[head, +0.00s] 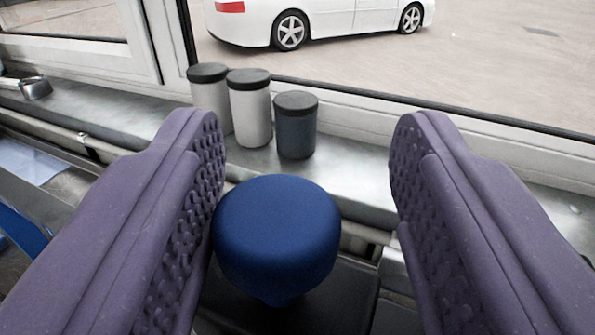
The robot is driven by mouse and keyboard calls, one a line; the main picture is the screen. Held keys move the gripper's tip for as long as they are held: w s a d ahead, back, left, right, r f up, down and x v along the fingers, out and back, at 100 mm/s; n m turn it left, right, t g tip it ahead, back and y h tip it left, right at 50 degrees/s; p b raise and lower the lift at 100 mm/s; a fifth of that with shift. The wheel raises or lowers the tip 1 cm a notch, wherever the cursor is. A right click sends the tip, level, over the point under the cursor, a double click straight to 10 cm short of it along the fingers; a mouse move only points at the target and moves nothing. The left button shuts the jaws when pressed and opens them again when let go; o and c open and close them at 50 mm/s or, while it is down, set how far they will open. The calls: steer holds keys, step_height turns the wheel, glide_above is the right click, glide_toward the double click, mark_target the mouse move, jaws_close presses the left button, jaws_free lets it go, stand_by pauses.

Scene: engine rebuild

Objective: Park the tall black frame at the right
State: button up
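My gripper (308,135) is open, with its two purple padded fingers wide apart and nothing held between them. A round blue knob-like thing (277,235) shows low between the fingers, close beside the left finger and well clear of the right one. In the picture I cannot tell whether they touch. Dark flat surfaces lie under and around the blue thing, partly hidden by the fingers. I cannot make out a tall black frame for certain.
A grey sill (350,172) runs below a white-framed window. On it stand two light canisters (250,112) with dark lids and one dark canister (295,128). A metal piece (36,88) lies at the far left. A white car (335,18) is outside.

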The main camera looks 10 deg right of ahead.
steer(key=shift+a+f, duration=0.15)
steer(key=s+a, duration=0.1)
steer(key=s, duration=0.6)
steer(key=shift+s+a, duration=0.25)
steer(key=shift+s, duration=0.05)
